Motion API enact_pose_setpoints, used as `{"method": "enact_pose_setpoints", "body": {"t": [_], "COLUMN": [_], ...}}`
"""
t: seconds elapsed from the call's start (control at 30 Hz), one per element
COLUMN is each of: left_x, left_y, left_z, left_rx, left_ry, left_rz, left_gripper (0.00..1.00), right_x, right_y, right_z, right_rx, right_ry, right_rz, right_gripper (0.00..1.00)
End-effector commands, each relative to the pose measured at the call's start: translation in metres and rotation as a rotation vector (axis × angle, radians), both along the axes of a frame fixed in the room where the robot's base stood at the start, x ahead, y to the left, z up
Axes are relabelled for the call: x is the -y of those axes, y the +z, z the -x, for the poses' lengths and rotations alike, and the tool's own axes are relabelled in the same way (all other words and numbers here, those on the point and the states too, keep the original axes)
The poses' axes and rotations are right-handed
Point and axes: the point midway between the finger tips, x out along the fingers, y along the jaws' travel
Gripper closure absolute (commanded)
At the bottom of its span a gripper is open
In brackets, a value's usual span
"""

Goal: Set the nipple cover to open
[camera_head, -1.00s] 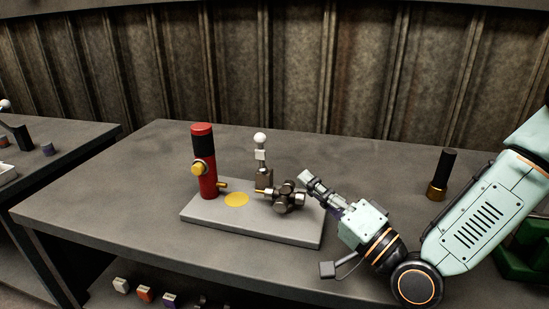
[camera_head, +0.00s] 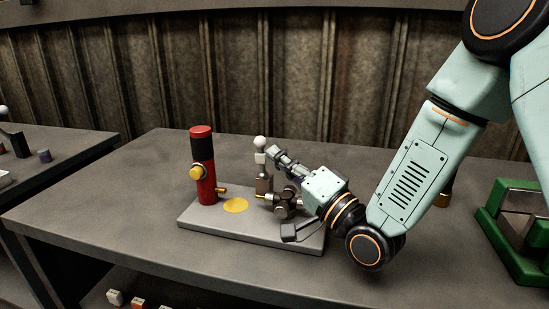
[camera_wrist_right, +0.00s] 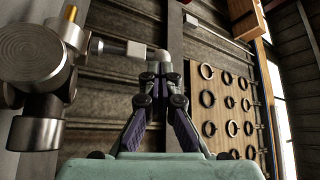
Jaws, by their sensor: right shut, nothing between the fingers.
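A grey base plate (camera_head: 200,219) lies on the table. On it stands an upright metal piece with a white block and white ball (camera_head: 260,145); I cannot tell for sure whether this is the nipple cover. Just right of it is a metal cross joint (camera_head: 286,203), also large at the left of the right wrist view (camera_wrist_right: 40,60). My right gripper (camera_head: 275,154) is shut and empty, its tips close to the white ball. In the right wrist view the fingertips (camera_wrist_right: 161,72) partly hide the piece's end; contact cannot be told. My left gripper is not in view.
A red and black cylinder (camera_head: 202,165) with a yellow knob stands at the plate's left, near a yellow disc (camera_head: 236,205). A green-framed object (camera_head: 515,230) is at the right. The table (camera_head: 110,215) is clear to the left. A ribbed wall rises behind.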

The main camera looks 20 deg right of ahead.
Motion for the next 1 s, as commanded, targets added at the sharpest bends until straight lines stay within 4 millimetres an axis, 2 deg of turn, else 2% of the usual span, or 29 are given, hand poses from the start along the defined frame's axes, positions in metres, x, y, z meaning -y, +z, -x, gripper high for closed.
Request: {"method": "enact_pose_setpoints", "body": {"t": [0.23, 0.63, 1.0], "left_x": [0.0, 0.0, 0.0], "left_y": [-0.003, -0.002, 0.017], "left_z": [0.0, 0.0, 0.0], "left_rx": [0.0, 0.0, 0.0], "left_ry": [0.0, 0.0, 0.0], "left_rz": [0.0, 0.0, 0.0], "left_gripper": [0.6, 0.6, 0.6], "right_x": [-0.005, -0.005, -0.005], "right_y": [0.004, 0.005, 0.011], "right_z": [-0.012, -0.013, -0.025], "right_rx": [0.003, 0.0, -0.062], "right_ry": [0.0, 0.0, 0.001], "right_rz": [0.001, -0.001, -0.045], "right_gripper": [1.0, 1.0, 1.0]}}
